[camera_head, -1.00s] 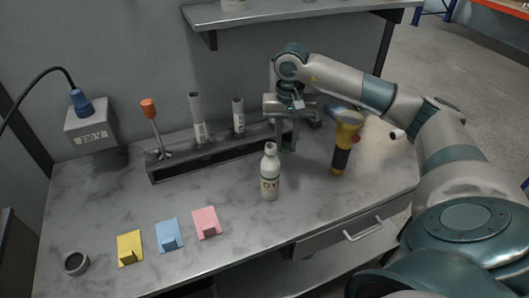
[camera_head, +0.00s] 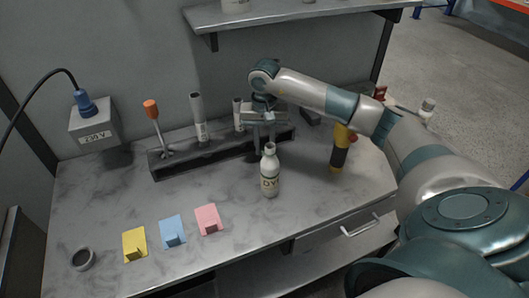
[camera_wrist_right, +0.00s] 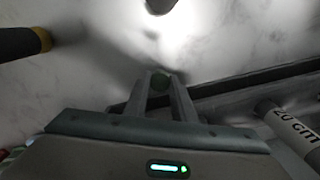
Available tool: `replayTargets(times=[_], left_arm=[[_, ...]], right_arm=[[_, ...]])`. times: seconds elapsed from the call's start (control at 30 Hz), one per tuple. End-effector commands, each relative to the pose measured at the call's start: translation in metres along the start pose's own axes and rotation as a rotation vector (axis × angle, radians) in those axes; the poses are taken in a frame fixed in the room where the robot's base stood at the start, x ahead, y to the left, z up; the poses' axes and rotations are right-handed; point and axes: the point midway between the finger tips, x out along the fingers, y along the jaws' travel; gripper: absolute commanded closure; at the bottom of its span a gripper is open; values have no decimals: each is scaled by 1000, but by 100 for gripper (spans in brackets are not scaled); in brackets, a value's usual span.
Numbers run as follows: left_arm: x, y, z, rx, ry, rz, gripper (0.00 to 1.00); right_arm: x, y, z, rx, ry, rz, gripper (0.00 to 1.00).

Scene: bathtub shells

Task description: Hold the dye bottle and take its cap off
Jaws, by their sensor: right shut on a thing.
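The white dye bottle (camera_head: 269,181) stands upright on the bench, its lettering partly readable. Its narrow neck looks uncapped, and a dark opening shows at the top edge of the right wrist view (camera_wrist_right: 160,5). My right gripper (camera_head: 265,138) is just behind the bottle's neck, apart from it in the wrist view. My left gripper is not in view.
A yellow and black torch (camera_head: 340,150) stands right of the bottle. A dark rack (camera_head: 180,168) with grey tubes and an orange-handled tool (camera_head: 151,110) runs behind. Yellow (camera_head: 134,243), blue (camera_head: 172,231) and pink (camera_head: 208,218) pads and a small dark cup (camera_head: 82,259) lie at front left.

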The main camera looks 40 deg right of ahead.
Motion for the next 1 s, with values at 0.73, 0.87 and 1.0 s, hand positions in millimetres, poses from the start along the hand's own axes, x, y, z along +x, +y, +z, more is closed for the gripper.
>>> replayTargets(times=[0.73, 0.87, 1.0], left_arm=[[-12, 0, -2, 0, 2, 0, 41], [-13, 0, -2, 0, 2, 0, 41], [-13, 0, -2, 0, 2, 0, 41]], right_arm=[[37, 0, 0, 0, 1, 0, 100], [36, 0, 0, 0, 0, 0, 58], [36, 0, 0, 0, 0, 1, 58]])
